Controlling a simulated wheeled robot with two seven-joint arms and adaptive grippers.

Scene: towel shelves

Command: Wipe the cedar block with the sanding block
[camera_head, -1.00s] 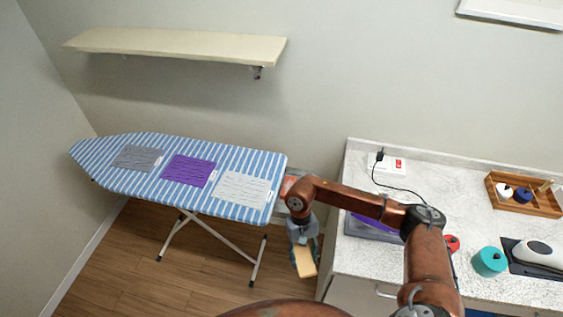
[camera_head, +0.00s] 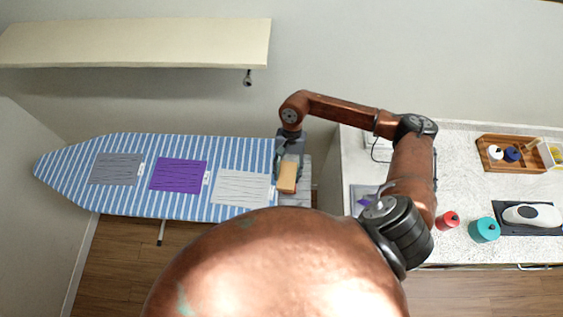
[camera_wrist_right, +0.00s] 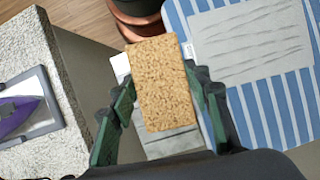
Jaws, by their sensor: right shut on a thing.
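My right gripper (camera_head: 288,168) is shut on a tan, rough-grained block, which I take to be the sanding block (camera_head: 287,180). In the right wrist view the sanding block (camera_wrist_right: 163,82) sits between the two green fingers, its broad speckled face toward the camera. The gripper is over the right end of the striped ironing board (camera_head: 258,152), above a pale grey surface (camera_head: 305,187). I cannot tell whether the block touches anything below. I cannot make out the cedar block in either view. My left gripper is not in view.
A grey cloth (camera_head: 117,169), a purple cloth (camera_head: 178,175) and a white cloth (camera_head: 240,187) lie on the board. The white counter (camera_head: 460,240) at right holds a red spool (camera_head: 447,220), a teal spool (camera_head: 484,230), an iron (camera_head: 532,215) and a wooden tray (camera_head: 510,167). A shelf (camera_head: 140,45) hangs above.

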